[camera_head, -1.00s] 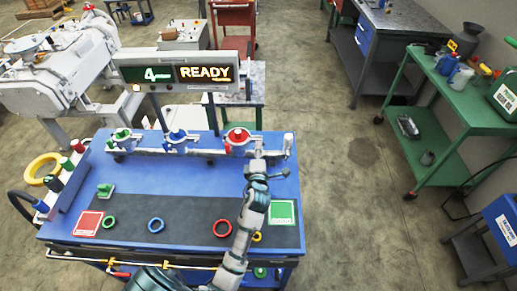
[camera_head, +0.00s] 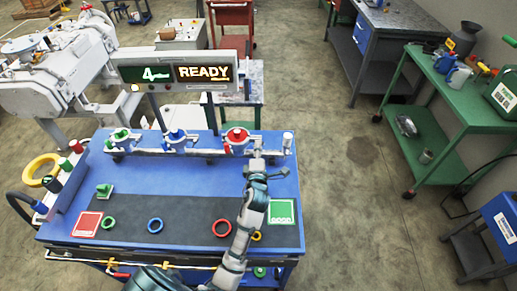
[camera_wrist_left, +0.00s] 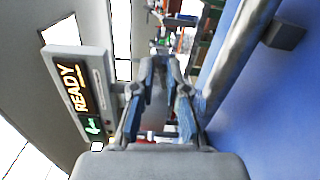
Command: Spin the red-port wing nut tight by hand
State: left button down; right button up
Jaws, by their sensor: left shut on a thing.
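The red port (camera_head: 237,138) stands at the right part of the pipe manifold, along the back of the blue bench. My left gripper (camera_head: 257,160) is just right of and in front of it, at the manifold. The wing nut is too small and covered to make out clearly in the head view. In the left wrist view my left gripper (camera_wrist_left: 161,75) has its fingers drawn in on a small grey part, which I take to be the wing nut. My right gripper is not in view.
Green (camera_head: 120,136) and blue (camera_head: 177,137) ports sit farther left on the manifold. A sign (camera_head: 180,73) reading READY stands behind. Loose green, blue and red (camera_head: 222,228) rings lie on the dark mat. A green cart (camera_head: 460,100) stands at the right, with open floor between.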

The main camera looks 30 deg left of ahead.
pick_arm(q)
jog(key=c, duration=1.1)
grip_release()
jog(key=shift+f, duration=0.2)
jog(key=shift+c, duration=0.2)
jog(key=shift+w, duration=0.2)
jog(key=shift+a, duration=0.1)
jog(key=v, duration=0.7)
jog(key=shift+s+d, duration=0.15)
jog(key=shift+d, duration=0.1)
